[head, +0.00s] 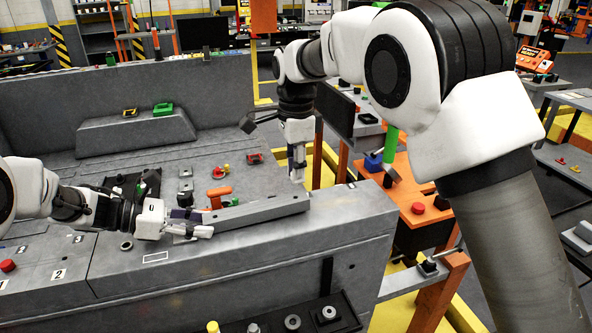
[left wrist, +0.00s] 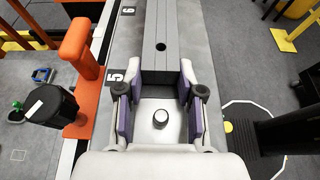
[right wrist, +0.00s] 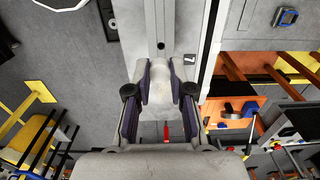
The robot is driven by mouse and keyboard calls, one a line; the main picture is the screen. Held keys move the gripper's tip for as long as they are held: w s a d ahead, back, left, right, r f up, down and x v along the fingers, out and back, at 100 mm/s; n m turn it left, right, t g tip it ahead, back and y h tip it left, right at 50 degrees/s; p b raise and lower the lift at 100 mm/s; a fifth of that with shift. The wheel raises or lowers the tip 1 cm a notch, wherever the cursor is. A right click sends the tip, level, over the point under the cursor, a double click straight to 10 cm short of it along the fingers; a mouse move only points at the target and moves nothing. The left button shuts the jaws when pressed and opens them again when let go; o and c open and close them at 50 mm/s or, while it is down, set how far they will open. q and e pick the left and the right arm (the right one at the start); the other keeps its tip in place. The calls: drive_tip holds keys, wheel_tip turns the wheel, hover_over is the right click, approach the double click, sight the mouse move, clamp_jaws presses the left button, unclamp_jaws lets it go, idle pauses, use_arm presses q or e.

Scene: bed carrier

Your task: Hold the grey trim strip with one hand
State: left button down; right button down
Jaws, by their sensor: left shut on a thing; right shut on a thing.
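The grey trim strip (head: 262,210) is a long straight bar along the front top edge of the grey bench-like body. My left gripper (head: 195,228) is at its left end, shut on it. In the left wrist view, the strip (left wrist: 161,65) runs away from between the purple-padded fingers (left wrist: 160,92). My right gripper (head: 297,177) points down at the strip's right end and is shut on it. In the right wrist view, the strip (right wrist: 160,25) runs up from between the fingers (right wrist: 164,85). The fingers partly hide both gripped ends.
The grey body (head: 240,262) lies under the strip. An orange handle (head: 219,194) stands just behind it, with a red part (head: 255,158) and a green part (head: 163,109) farther back. An orange table (head: 422,205) is at the right. A dark tray (head: 300,322) is in front.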

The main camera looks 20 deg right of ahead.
use_arm(q)
drive_tip(key=c, duration=0.7)
unclamp_jaws()
drive_tip(key=shift+o, duration=0.2)
drive_tip(key=v, duration=1.2)
drive_tip(key=shift+f, duration=0.15)
use_arm(e)
drive_tip(key=shift+f, duration=0.1)
